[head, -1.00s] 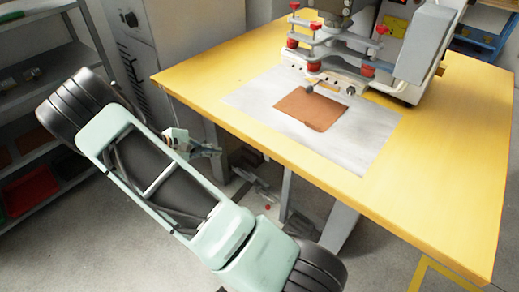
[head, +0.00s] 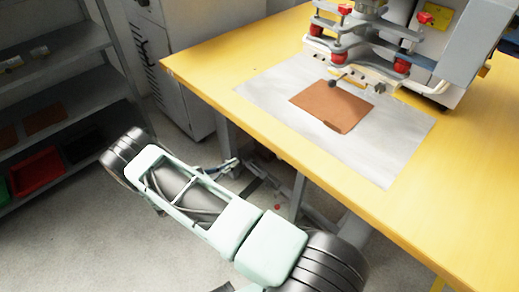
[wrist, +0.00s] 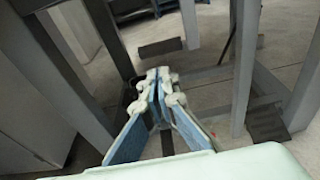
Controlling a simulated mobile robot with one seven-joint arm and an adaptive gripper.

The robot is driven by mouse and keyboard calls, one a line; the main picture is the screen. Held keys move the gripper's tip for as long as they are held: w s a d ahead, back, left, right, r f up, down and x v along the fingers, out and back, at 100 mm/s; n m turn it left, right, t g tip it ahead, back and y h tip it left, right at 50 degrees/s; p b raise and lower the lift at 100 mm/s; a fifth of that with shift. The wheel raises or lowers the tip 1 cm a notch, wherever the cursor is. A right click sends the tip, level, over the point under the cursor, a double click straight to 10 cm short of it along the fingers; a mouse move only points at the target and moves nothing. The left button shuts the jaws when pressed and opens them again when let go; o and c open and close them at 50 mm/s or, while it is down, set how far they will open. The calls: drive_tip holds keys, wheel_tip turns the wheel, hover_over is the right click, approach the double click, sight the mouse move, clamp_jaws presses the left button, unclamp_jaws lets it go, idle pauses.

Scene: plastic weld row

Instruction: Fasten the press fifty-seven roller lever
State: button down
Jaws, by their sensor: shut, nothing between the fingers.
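The press (head: 385,45) stands on a yellow table at the top right, with grey plates and red knobs. A small lever with a dark round end (head: 334,84) sticks out at its lower front, above a brown sheet; I cannot tell whether it is the roller lever. No number is readable on the press. My gripper (wrist: 154,78) is shut and empty in the wrist view, pointing in among the grey legs under the table. In the head view, my gripper (head: 230,165) shows small beyond my forearm, below the table's front edge and well away from the press.
The yellow table (head: 215,75) has its front edge above my arm. The brown sheet (head: 332,106) lies on a pale plate (head: 400,150). Grey table legs (wrist: 245,60) and bars surround the gripper. Shelves (head: 50,120) stand left, a grey cabinet (head: 170,60) behind. Floor is open at lower left.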

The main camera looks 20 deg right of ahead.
drive_tip(key=shift+d, duration=0.15)
drive_tip(key=b+x, duration=0.2)
drive_tip(key=x, duration=1.2)
drive_tip(key=shift+h, duration=0.7)
drive_tip(key=b+x, duration=0.1)
drive_tip(key=b, duration=0.1)
drive_tip(key=b+x, duration=0.4)
drive_tip(key=shift+w+d+f, duration=0.2)
drive_tip(key=shift+f, duration=0.1)
drive_tip(key=shift+w+d+r, duration=0.15)
drive_tip(key=shift+d+r, duration=0.1)
drive_tip(key=shift+d, duration=0.1)
